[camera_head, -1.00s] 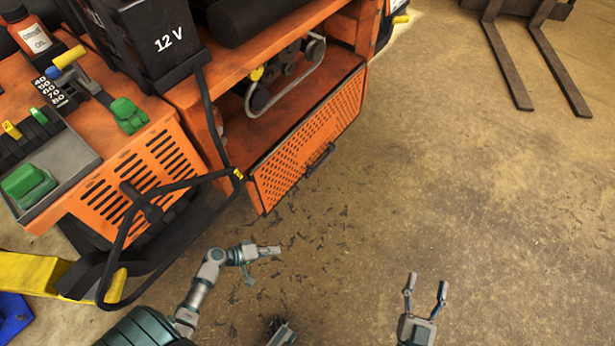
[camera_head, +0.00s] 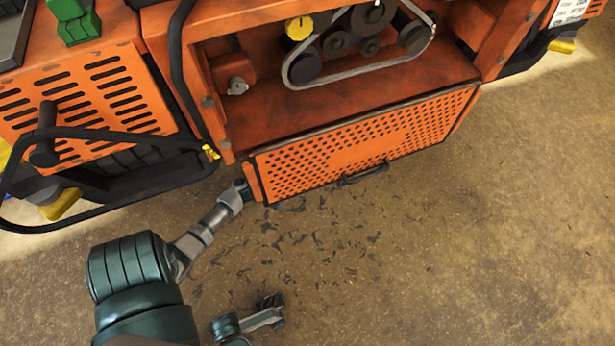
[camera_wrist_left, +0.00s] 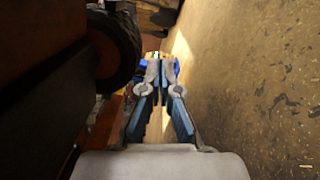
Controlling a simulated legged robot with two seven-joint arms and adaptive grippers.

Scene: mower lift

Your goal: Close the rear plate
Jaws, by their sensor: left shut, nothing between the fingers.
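The rear plate is an orange perforated panel (camera_head: 350,145) with a black handle (camera_head: 363,173) on its lower edge. It hangs down and outward, and the compartment above it stands open. My left arm reaches to the plate's lower left corner in the head view, and the gripper's fingers are hidden behind or under that corner. In the left wrist view my left gripper (camera_wrist_left: 163,62) is shut and empty. I cannot tell whether it touches the plate.
Belts and pulleys (camera_head: 370,40) sit inside the open compartment. A black cable (camera_head: 180,70) hangs at its left, beside a slotted orange housing (camera_head: 95,95). A dark wheel (camera_wrist_left: 115,45) is close at the left in the wrist view. The floor (camera_head: 480,250) at the right is clear.

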